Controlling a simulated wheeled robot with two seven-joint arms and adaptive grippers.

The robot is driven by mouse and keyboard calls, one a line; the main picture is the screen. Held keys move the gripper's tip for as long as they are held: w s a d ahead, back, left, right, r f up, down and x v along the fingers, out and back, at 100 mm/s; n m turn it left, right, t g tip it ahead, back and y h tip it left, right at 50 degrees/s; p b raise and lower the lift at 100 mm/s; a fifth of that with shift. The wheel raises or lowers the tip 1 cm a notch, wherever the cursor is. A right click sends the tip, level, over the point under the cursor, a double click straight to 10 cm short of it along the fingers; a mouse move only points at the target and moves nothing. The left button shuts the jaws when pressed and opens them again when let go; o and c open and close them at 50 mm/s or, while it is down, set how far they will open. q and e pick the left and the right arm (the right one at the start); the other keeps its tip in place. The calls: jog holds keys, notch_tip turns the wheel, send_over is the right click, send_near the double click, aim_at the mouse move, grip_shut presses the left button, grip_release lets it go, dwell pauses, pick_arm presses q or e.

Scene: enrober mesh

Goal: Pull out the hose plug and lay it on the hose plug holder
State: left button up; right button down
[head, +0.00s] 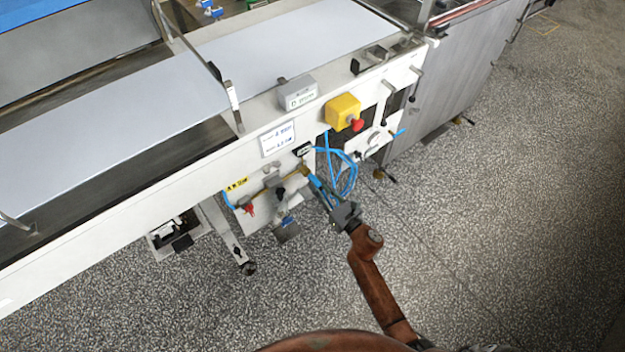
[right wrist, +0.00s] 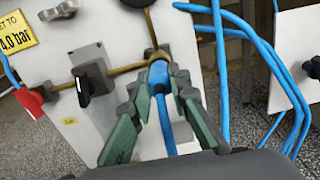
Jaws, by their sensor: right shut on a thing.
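The blue hose plug (right wrist: 158,74) is between the fingers of my right gripper (right wrist: 160,82) in the right wrist view, with its blue hose running back toward my palm. Its far end meets the brass pipe fitting (right wrist: 153,52) on the white panel, and I see no gap there. In the head view my right gripper (head: 318,187) reaches up to the panel below the conveyor's side and is shut on the plug. I cannot make out the hose plug holder with certainty. My left gripper is not in view.
Loose blue hoses (head: 345,170) hang just right of the gripper. A yellow box with a red button (head: 343,112) is above. The speckled floor to the right is clear.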

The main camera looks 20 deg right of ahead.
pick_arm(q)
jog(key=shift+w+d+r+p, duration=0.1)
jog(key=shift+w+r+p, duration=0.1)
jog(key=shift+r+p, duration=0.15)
pick_arm(e)
jog(key=shift+v, duration=2.95)
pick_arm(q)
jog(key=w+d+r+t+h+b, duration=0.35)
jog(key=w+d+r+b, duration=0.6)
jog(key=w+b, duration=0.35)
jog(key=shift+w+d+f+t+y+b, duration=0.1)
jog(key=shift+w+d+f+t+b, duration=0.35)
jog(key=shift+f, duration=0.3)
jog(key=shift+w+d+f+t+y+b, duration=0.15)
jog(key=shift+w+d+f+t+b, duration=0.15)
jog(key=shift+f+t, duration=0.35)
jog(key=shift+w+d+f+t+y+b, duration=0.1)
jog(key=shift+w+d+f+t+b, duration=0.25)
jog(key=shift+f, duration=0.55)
pick_arm(e)
jog(key=w+a+f, duration=0.1)
jog(key=w+f, duration=0.2)
jog(key=f, duration=0.3)
jog(key=w+a+f, duration=0.1)
jog(key=w+f, duration=0.1)
jog(key=f, duration=0.4)
jog(key=shift+w+f, duration=0.3)
jog(key=shift+w, duration=0.1)
